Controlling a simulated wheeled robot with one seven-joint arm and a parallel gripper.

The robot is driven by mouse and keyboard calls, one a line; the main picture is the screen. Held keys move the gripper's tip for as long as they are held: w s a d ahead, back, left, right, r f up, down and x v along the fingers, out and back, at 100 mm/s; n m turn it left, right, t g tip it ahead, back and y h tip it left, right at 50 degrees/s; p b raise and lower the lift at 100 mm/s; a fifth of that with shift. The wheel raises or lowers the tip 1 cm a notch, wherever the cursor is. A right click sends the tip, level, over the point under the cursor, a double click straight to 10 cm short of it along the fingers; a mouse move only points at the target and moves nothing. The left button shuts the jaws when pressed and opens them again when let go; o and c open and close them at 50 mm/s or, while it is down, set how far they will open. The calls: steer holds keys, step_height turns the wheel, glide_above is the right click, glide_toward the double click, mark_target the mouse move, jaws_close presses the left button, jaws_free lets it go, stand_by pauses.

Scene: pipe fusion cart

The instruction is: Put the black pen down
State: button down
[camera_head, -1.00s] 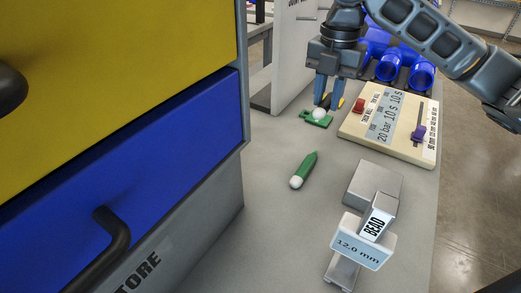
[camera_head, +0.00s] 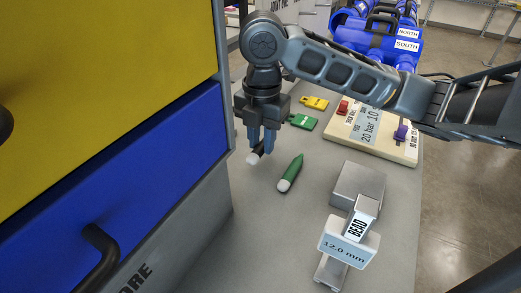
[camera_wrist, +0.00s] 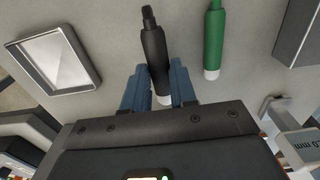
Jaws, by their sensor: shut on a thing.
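The black pen (camera_wrist: 154,52) is between my gripper's two blue fingers in the wrist view, its white end towards the palm. In the head view the black pen (camera_head: 259,152) shows mostly as a white tip and a short dark part below the fingers; the rest is hidden. My gripper (camera_head: 262,146) is shut on it, low over the grey bench top (camera_head: 215,222), left of the green pen (camera_head: 290,173). I cannot tell whether the black pen touches the bench. The green pen also shows in the wrist view (camera_wrist: 213,42), to the right of the black one.
A grey gauge block labelled 12.0 mm (camera_head: 348,250) stands at the front right. Green (camera_head: 303,121) and yellow (camera_head: 314,102) tags lie behind my gripper. A cream control panel (camera_head: 378,135) is at the back right. The blue drawer (camera_head: 130,190) borders the left.

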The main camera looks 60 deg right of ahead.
mark_target(260, 145)
steer(key=shift+w+a+f, duration=0.1)
steer(key=shift+a+f, duration=0.05)
steer(key=shift+f, duration=1.75)
steer(key=shift+f, duration=0.2)
steer(key=c, duration=0.9)
jaws_free()
steer(key=r, duration=0.8)
steer(key=shift+s+a, duration=0.2)
steer(key=shift+f, duration=0.1)
